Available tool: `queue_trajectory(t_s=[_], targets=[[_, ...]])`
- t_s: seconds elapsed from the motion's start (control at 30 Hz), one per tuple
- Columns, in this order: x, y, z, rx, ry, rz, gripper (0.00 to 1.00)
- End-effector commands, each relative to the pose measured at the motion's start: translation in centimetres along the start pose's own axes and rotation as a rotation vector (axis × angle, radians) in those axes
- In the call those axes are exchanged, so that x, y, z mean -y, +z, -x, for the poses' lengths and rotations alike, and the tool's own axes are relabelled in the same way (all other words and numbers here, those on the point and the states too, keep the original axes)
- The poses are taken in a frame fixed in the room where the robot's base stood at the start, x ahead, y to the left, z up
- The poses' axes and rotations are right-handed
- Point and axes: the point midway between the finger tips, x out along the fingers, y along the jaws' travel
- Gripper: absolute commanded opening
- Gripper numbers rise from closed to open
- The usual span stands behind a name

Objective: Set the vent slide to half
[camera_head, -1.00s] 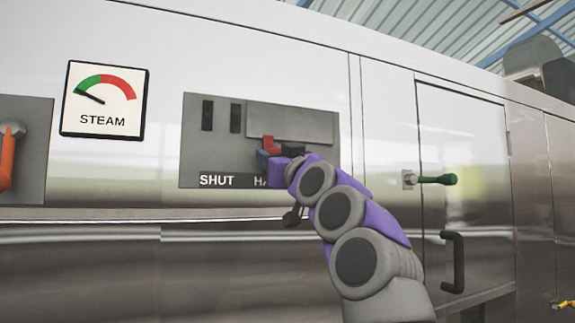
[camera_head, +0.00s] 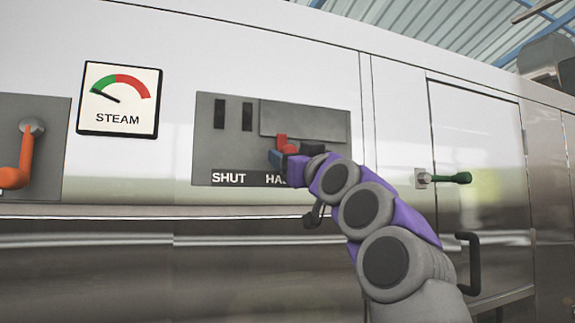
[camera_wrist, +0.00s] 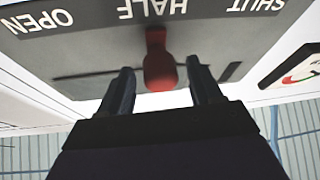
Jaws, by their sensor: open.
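The vent slide is a grey plate (camera_head: 300,121) on a grey panel (camera_head: 205,140), with two dark slots uncovered to its left. Its red knob (camera_head: 281,141) stands in line with the HALF label, as the upside-down wrist view shows: the knob (camera_wrist: 159,72) is below the HALF lettering (camera_wrist: 152,8). My gripper (camera_head: 280,156) is at the knob, with its dark fingers open. In the wrist view my gripper (camera_wrist: 159,68) has one finger on each side of the knob, with gaps showing between. My arm hides the OPEN label in the head view.
A steam gauge (camera_head: 119,99) and an orange lever (camera_head: 22,160) are to the left. A green-handled lever (camera_head: 448,178) and a black door handle (camera_head: 472,262) are to the right of my arm.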

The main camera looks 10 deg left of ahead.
Motion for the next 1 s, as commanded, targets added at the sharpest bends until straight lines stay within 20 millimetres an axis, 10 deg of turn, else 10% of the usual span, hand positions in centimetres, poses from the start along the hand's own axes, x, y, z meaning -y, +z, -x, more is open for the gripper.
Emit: queue_trajectory(t_s=[1.0], targets=[[0.1,0.3,13.8,-0.002,0.001,-0.001,0.64]])
